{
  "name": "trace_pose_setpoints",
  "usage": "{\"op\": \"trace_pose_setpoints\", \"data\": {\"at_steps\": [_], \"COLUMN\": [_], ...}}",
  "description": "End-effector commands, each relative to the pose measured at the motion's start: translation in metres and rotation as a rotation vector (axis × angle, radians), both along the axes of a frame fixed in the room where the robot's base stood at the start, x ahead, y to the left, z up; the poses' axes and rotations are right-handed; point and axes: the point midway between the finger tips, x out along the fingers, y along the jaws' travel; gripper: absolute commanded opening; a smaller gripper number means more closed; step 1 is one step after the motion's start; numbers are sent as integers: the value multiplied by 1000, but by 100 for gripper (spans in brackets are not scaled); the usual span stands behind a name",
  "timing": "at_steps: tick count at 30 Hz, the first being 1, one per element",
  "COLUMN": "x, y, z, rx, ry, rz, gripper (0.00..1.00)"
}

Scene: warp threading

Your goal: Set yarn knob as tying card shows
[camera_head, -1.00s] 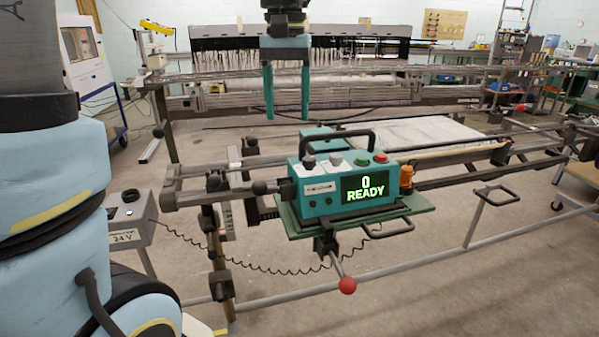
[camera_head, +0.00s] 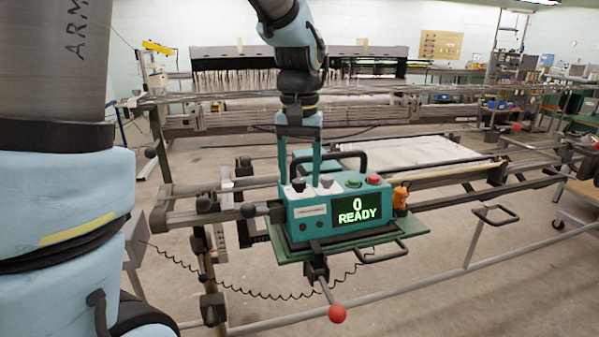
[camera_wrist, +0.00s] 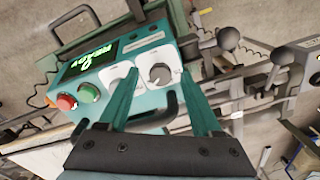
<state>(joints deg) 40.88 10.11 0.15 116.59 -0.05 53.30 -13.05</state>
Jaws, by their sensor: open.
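Which one is the yarn knob is not readable. My gripper (camera_head: 300,178) is open and points down over the left knob. In the wrist view this knob (camera_wrist: 160,74) lies between the open fingertips. The other dial (camera_wrist: 116,76) is partly hidden by a finger. I cannot make out a tying card.
A black handle (camera_head: 345,157) arches behind the knobs, close to the fingers. A green button (camera_head: 353,183) and a red button (camera_head: 373,179) are to the right, with an orange object (camera_head: 400,198) beyond. A red-balled lever (camera_head: 337,313) sticks out below.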

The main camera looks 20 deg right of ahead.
Motion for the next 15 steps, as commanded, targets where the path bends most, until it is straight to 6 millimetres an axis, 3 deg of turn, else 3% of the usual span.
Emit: {"op": "trace_pose_setpoints", "data": {"at_steps": [7, 15], "x": [0, 0], "y": [0, 0], "z": [-1, -1], "rx": [0, 0], "ry": [0, 0], "rz": [0, 0], "gripper": [66, 35]}}
